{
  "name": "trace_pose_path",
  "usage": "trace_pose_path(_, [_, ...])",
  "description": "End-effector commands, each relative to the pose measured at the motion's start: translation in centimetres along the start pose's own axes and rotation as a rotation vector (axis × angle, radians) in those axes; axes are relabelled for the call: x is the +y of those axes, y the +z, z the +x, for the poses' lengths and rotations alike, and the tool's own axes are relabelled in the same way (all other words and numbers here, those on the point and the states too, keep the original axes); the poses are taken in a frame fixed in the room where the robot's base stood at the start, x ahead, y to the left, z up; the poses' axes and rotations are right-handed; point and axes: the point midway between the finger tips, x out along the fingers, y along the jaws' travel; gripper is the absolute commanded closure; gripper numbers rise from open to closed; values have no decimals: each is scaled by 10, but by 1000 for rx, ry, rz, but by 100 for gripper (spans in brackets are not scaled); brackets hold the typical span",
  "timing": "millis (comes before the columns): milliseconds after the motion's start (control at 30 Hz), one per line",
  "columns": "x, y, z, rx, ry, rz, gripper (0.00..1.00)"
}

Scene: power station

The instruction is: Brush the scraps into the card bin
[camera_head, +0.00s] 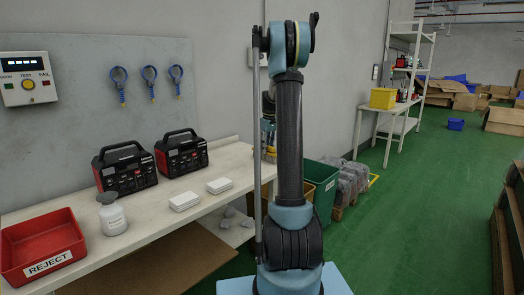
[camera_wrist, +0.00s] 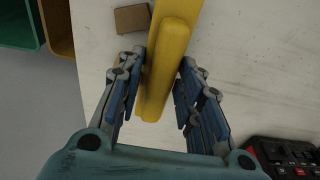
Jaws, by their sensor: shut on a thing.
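A yellow tool (camera_wrist: 169,60), probably the brush, is held between the fingers of my gripper (camera_wrist: 160,82) in the wrist view. Its bristles cannot be made out. A flat brown card scrap (camera_wrist: 132,18) lies on the pale bench top (camera_wrist: 96,20), just beyond the left finger and apart from it. Other scraps are not clear. A yellow-brown bin (camera_wrist: 58,25) and a green bin (camera_wrist: 20,22) stand past the bench edge at upper left. The green bin also shows in the head view (camera_head: 323,210). No bin label is readable. In the head view my arm hides most of my gripper.
Two black-and-red power stations (camera_head: 127,171) (camera_head: 182,154) stand on the bench against the wall. A red REJECT tray (camera_head: 42,240), a white bottle (camera_head: 112,215) and white stacks (camera_head: 186,201) (camera_head: 219,185) are on the bench. Green floor at right (camera_head: 420,215) is open.

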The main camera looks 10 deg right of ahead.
Motion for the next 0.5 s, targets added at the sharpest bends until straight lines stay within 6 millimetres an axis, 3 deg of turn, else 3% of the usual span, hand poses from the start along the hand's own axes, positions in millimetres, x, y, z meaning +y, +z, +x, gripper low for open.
trace_pose_path(500, [27, 0, 0, 0, 0, 1, 84])
